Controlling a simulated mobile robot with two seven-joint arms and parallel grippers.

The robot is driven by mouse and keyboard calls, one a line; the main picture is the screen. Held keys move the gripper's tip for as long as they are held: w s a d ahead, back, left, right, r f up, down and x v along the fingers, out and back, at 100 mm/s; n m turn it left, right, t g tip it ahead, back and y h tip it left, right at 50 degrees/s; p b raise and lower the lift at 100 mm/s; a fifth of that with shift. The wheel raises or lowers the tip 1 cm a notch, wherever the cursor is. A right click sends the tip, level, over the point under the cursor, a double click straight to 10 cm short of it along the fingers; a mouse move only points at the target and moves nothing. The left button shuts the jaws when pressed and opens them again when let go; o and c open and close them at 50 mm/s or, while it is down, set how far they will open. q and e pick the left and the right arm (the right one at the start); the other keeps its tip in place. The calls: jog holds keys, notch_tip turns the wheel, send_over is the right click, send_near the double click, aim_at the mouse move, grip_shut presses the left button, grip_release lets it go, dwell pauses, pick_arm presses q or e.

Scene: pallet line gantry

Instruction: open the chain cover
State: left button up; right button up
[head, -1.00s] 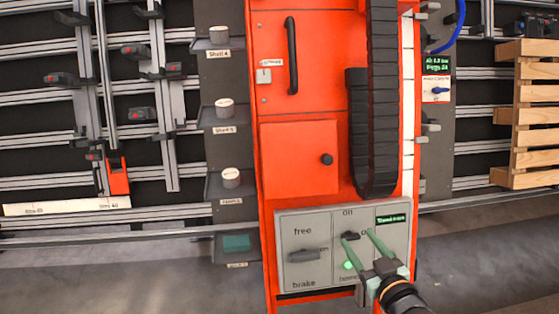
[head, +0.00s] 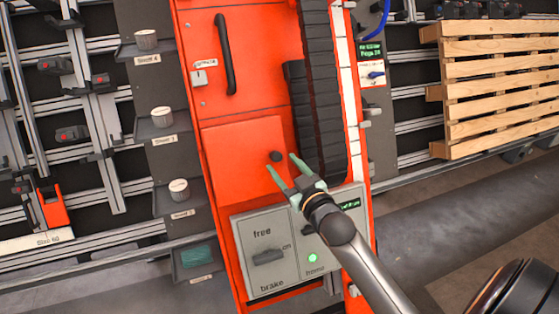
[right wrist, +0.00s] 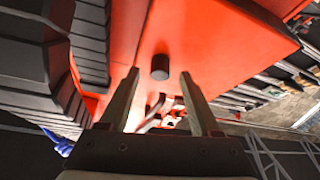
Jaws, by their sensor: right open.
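The orange cabinet has a lower square cover (head: 235,150) with a round black knob (head: 276,156) near its right edge. The cover looks closed. I take it as the chain cover, though no readable label confirms this. My right gripper (head: 281,162) is open, its green fingertips close to the knob. In the right wrist view, the knob (right wrist: 160,67) shows between and beyond the open fingers (right wrist: 159,74). I cannot tell whether they touch it. My left gripper is not in view.
Above the cover is a door with a long black handle (head: 225,54) and a small latch (head: 199,78). A black cable chain (head: 318,110) hangs to the right. Below is a grey switch panel (head: 265,255) with a free/brake switch. A wooden pallet (head: 500,75) stands at right.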

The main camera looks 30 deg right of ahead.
jog(key=shift+w+d, duration=0.15)
jog(key=shift+w, duration=1.25)
grip_shut()
dwell(0.5)
